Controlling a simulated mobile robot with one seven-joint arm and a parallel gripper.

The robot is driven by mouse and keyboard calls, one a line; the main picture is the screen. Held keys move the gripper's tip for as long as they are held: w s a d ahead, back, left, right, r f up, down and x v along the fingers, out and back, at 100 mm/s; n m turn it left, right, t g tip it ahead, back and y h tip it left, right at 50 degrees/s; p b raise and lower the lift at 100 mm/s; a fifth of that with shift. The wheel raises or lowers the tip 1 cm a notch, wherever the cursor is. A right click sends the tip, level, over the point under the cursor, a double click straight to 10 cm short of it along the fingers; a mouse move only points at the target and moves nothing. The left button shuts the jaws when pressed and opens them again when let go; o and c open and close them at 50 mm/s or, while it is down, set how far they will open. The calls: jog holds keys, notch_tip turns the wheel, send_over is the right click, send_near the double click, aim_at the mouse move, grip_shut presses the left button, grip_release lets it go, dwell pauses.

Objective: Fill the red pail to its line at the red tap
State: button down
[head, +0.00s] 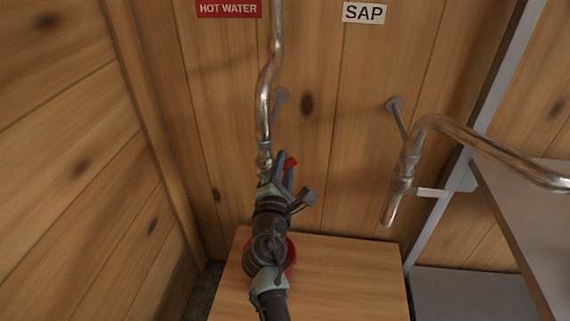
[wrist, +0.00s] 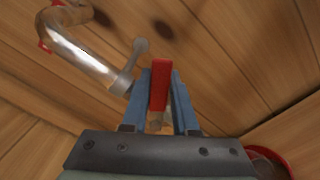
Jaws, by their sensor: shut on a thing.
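The red tap's handle (head: 290,162) is a small red lever on the metal pipe (head: 263,105) under the HOT WATER sign. My gripper (head: 286,171) is shut on this lever; in the wrist view the red lever (wrist: 159,84) stands between the two blue fingers. The red pail (head: 291,255) sits on the wooden stand below, mostly hidden behind my arm. A piece of its red rim (wrist: 270,152) shows at the bottom right of the wrist view. The pail's inside, its line and any flow from the spout cannot be seen.
The HOT WATER sign (head: 229,9) and the SAP sign (head: 364,13) are on the plank wall. A second tap with a pale lever (head: 428,192) hangs to the right. The wooden stand (head: 350,280) is bare right of the pail. A grey metal counter (head: 530,215) bounds the right.

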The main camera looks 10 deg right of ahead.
jog(key=c, duration=0.7)
grip_release()
jog(key=p+v, duration=0.1)
jog(key=v, duration=1.2)
jog(key=shift+p, duration=0.4)
